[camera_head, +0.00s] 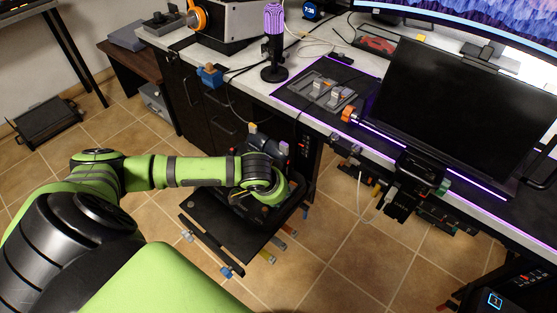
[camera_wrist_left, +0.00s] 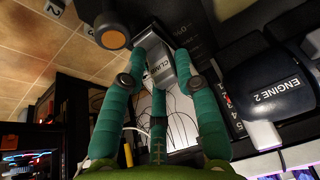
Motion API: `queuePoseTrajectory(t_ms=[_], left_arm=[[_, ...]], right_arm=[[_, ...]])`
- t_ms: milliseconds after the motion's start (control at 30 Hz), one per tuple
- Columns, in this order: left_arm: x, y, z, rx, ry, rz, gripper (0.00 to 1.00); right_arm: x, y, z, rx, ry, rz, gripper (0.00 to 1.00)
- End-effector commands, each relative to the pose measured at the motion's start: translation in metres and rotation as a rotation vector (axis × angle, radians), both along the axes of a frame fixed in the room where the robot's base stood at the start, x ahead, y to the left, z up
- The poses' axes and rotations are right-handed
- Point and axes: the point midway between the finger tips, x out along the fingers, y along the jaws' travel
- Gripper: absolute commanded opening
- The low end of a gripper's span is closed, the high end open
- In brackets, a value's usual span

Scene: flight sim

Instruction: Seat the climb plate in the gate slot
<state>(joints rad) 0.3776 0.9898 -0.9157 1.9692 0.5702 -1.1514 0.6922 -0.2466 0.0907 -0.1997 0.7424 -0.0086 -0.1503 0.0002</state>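The climb plate (camera_wrist_left: 154,58) is a grey metal piece marked "CLIMB" in the left wrist view. My left gripper (camera_wrist_left: 161,68) has its teal fingers on both sides of the plate and appears shut on it. The plate is tilted in the picture, beside a dark panel with printed numbers (camera_wrist_left: 234,108). The gate slot cannot be made out clearly. In the head view my left wrist (camera_head: 264,180) is over the low black control unit, covering the fingers and plate. My right gripper is in neither view.
In the head view, the desk (camera_head: 240,75) holds a purple microphone (camera_head: 273,25) and a dark monitor (camera_head: 455,105).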

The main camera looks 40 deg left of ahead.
Motion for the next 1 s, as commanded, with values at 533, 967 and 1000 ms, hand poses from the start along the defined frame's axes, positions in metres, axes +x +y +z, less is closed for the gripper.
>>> queuePoseTrajectory(t_ms=[533,967,1000], left_arm=[[-0.006,0.001,0.014,0.0,0.0,0.0,0.56],[-0.039,0.0,0.092,0.003,-0.001,-0.002,0.56],[-0.041,0.0,0.097,0.001,-0.001,-0.002,0.56]], right_arm=[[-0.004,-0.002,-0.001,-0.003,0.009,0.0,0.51],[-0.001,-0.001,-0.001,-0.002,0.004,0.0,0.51],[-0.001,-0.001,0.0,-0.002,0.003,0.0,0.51]])
